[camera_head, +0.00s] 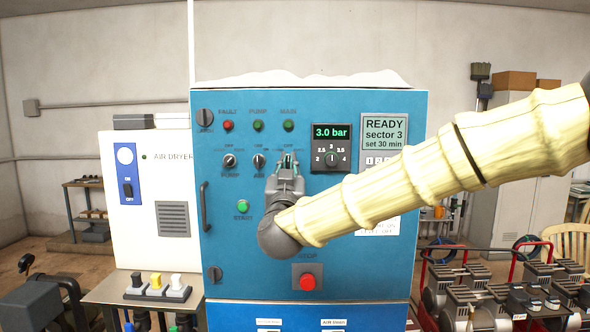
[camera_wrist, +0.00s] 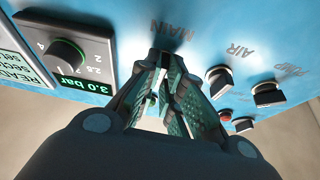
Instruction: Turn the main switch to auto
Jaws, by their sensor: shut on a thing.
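My gripper (camera_head: 288,162) is at the face of the blue cabinet (camera_head: 330,240), right of the pump and air switches. In the wrist view my gripper (camera_wrist: 165,62) has its fingers drawn together at the panel, just below the MAIN label (camera_wrist: 172,33). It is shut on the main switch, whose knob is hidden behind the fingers. The switch's setting cannot be read. The air switch (camera_wrist: 219,80) and pump switch (camera_wrist: 268,93) show clear of the fingers in the wrist view.
A pressure dial (camera_head: 331,159) reading 3.0 bar and a READY display (camera_head: 384,132) are right of my gripper. A green start button (camera_head: 243,206) is lower left, a red stop button (camera_head: 307,282) below. Indicator lamps sit above. A white air dryer (camera_head: 150,215) stands left.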

